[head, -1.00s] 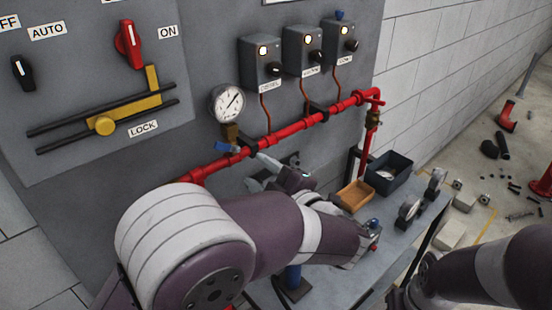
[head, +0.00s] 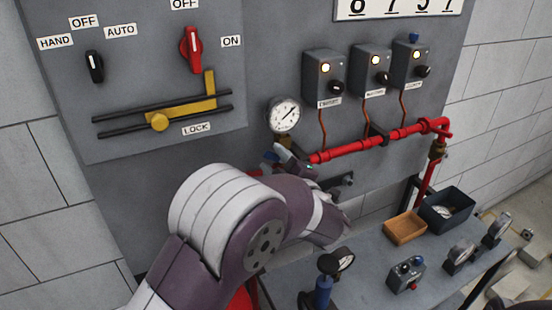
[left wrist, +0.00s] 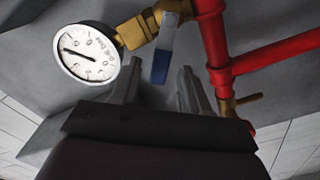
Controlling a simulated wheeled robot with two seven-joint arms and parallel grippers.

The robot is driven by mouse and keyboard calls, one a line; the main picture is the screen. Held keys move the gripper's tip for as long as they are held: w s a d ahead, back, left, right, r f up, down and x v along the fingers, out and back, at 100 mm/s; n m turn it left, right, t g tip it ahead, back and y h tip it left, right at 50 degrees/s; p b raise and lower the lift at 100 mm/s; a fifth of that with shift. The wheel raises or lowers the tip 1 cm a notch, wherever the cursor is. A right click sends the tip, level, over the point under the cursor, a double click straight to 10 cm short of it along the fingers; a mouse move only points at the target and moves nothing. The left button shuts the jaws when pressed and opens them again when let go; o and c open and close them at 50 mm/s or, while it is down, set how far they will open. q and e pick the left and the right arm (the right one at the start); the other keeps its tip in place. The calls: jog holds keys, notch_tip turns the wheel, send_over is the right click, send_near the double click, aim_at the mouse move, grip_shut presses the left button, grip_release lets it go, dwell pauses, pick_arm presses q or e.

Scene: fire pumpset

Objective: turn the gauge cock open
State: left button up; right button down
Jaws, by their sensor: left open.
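The gauge cock is a brass fitting (left wrist: 140,28) beside the round white gauge (left wrist: 90,53) in the left wrist view. Its lever (left wrist: 162,55) has a blue grip and hangs down, slightly tilted. My left gripper (left wrist: 158,88) is open, with one finger on each side below the lever; the blue tip reaches toward the gap between them. Contact cannot be told. In the head view the gauge (head: 284,114) is on the grey panel, and my left gripper (head: 284,160) is just below it, hiding most of the cock. My right gripper is out of view.
A red pipe (head: 365,143) runs right from the cock; it stands close beside the right finger in the wrist view (left wrist: 215,60). A brass valve (left wrist: 240,104) is lower on it. Switch boxes (head: 323,77) are above. The bench (head: 370,262) holds trays and loose gauges.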

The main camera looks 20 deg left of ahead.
pick_arm(q)
grip_shut()
jog(key=shift+w, duration=0.1)
jog(key=shift+w+d+r+m+p, duration=0.15)
jog(key=shift+r+m+p, duration=0.25)
jog(key=shift+m+p, duration=0.4)
jog(key=m+p, duration=0.2)
jog(key=w+d+r+m+p, duration=0.1)
jog(key=m+p, duration=0.2)
jog(key=w+d+m+p, duration=0.1)
jog(key=m+p, duration=0.1)
jog(key=p, duration=0.1)
jog(key=shift+w+d+r+m, duration=0.1)
jog(key=shift+w+r+m, duration=0.05)
jog(key=shift+r+m, duration=0.25)
jog(key=shift+w+d+f+m+p, duration=0.1)
jog(key=shift+w+d+m+p, duration=0.2)
jog(key=shift+m+p, duration=0.5)
